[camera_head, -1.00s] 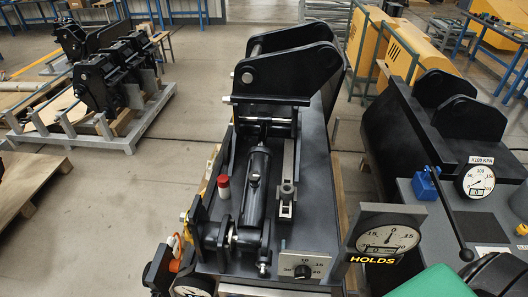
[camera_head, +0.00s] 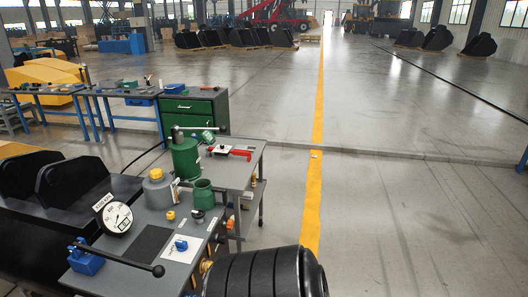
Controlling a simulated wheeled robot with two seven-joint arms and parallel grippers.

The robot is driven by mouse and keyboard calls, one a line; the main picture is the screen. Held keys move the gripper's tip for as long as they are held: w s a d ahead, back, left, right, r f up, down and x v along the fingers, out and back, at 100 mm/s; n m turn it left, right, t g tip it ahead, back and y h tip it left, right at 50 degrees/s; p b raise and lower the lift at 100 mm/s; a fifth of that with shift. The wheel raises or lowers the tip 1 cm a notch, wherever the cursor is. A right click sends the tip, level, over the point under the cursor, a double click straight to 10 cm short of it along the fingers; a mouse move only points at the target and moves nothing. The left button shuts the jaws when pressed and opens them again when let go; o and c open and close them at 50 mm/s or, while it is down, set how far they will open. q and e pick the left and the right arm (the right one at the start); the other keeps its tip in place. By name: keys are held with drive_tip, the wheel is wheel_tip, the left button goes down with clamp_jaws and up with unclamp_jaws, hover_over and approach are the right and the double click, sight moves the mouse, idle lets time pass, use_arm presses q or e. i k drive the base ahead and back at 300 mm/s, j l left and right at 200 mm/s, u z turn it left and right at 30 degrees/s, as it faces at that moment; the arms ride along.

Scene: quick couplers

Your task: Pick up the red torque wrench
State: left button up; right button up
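A red tool with dark parts (camera_head: 232,152), which looks like the red torque wrench, lies on a grey table (camera_head: 232,177) behind and to the right of the nearer bench. It is small in the view, so its finer shape is hard to tell. Neither of my grippers shows in the head view.
A dark green pump-like unit (camera_head: 186,160) with a lever stands left of the red tool. The nearer bench holds a yellow-capped jug (camera_head: 158,190), a green can (camera_head: 203,194) and a dial gauge (camera_head: 117,217). A black ribbed round object (camera_head: 265,275) is at the bottom. Open floor lies right.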

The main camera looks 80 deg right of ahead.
sight(217, 151)
drive_tip(key=z, duration=2.45)
drive_tip(key=i+l+u, duration=0.3)
drive_tip(key=i+l, duration=0.6)
drive_tip(key=i, duration=0.4)
drive_tip(key=i+l+u, duration=0.25)
drive_tip(key=i+l, duration=0.9)
drive_tip(key=i, duration=0.05)
